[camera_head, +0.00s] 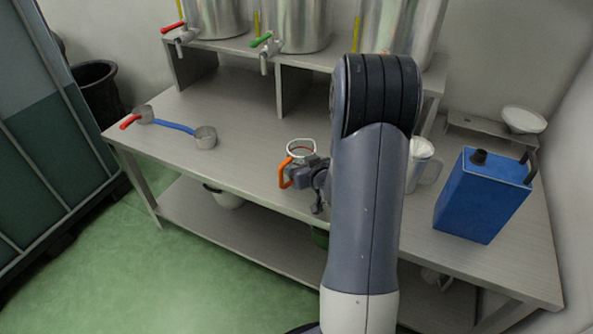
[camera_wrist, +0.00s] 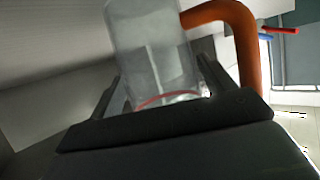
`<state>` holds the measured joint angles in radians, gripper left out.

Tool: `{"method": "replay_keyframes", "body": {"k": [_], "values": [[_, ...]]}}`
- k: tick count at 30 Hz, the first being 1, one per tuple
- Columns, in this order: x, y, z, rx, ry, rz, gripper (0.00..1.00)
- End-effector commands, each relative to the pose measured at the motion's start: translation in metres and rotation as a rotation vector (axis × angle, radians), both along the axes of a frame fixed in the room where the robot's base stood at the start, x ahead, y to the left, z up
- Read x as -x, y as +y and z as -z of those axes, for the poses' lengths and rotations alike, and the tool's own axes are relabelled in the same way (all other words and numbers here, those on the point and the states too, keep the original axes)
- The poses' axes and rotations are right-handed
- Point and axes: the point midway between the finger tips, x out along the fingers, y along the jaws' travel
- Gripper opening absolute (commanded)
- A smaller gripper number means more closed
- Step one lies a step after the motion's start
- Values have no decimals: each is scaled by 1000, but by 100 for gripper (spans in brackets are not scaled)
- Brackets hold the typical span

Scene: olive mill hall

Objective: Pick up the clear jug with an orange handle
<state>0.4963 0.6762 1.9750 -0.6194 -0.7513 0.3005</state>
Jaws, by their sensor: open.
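The clear jug with an orange handle (camera_head: 301,149) stands on the grey bench (camera_head: 240,150) near its front edge, left of my arm. Its orange handle (camera_head: 284,173) points toward the front left. My gripper (camera_head: 312,178) is low beside the jug, partly hidden by my arm. In the wrist view, the clear jug (camera_wrist: 153,45) shows close up between the two fingers of my open gripper (camera_wrist: 160,88), with the orange handle to its right. I cannot tell whether the fingers touch the jug.
A blue can (camera_head: 482,195) and a white-filled clear jug (camera_head: 420,160) stand to the right. Metal scoops with red (camera_head: 143,115) and blue (camera_head: 204,136) handles lie to the left. Steel tanks (camera_head: 295,22) stand on a raised shelf behind.

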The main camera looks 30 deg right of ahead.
Motion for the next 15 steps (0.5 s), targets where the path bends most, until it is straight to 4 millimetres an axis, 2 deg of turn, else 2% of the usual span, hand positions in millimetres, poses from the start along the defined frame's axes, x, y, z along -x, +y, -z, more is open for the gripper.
{"method": "replay_keyframes", "body": {"k": [2,13,15], "values": [[0,0,0,0,0,0,75],[0,0,0,0,0,0,44],[0,0,0,0,-1,0,43]]}}
